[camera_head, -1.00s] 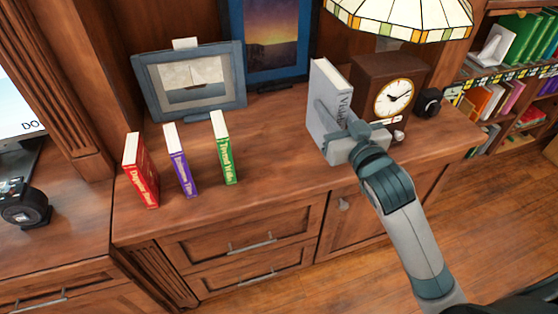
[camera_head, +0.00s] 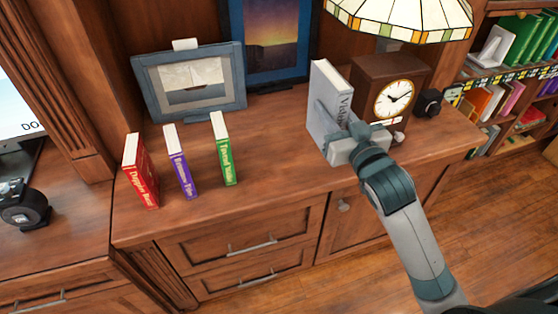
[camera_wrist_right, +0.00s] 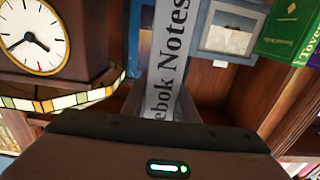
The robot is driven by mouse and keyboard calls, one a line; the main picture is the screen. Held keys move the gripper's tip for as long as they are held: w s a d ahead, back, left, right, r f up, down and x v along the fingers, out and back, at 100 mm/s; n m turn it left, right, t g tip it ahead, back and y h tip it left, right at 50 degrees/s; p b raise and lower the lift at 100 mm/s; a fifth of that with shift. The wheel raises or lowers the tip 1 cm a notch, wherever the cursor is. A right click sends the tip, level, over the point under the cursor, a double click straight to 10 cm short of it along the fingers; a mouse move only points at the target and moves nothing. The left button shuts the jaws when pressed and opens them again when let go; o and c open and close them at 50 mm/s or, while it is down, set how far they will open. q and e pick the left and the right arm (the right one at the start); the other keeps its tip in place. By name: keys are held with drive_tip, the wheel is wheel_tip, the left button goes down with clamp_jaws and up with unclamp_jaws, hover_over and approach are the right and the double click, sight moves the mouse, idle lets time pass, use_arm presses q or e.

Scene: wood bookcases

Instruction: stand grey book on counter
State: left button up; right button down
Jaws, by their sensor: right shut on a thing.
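The grey book (camera_head: 327,92) stands upright on the wooden counter (camera_head: 270,160), beside the clock. My right gripper (camera_head: 338,125) is shut on it from the front, with its fingers along the two covers. In the right wrist view the book's grey spine (camera_wrist_right: 172,65) with black lettering runs up from the gripper. The fingertips are mostly hidden there. The book's bottom edge is partly hidden by my gripper, so I cannot tell whether it touches the counter. My left gripper does not show.
A clock (camera_head: 392,95) stands close to the right of the book, under a stained-glass lamp (camera_head: 400,18). Red (camera_head: 140,172), purple (camera_head: 181,163) and green (camera_head: 223,150) books stand to the left. Framed pictures (camera_head: 190,88) lean behind. The counter between the green and grey books is clear.

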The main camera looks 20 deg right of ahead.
drive_tip(key=w+a+f, duration=0.6)
drive_tip(key=a, duration=0.3)
drive_tip(key=shift+w+a+f, duration=0.3)
drive_tip(key=shift+w+f, duration=0.1)
drive_tip(key=shift+f, duration=0.1)
wheel_tip(320, 180, down, 4)
drive_tip(key=shift+r, duration=0.1)
idle(0.4)
drive_tip(key=c, duration=1.5)
unclamp_jaws()
drive_tip(key=shift+f, duration=0.25)
drive_tip(key=shift+o, duration=0.5)
drive_tip(key=shift+s, duration=0.1)
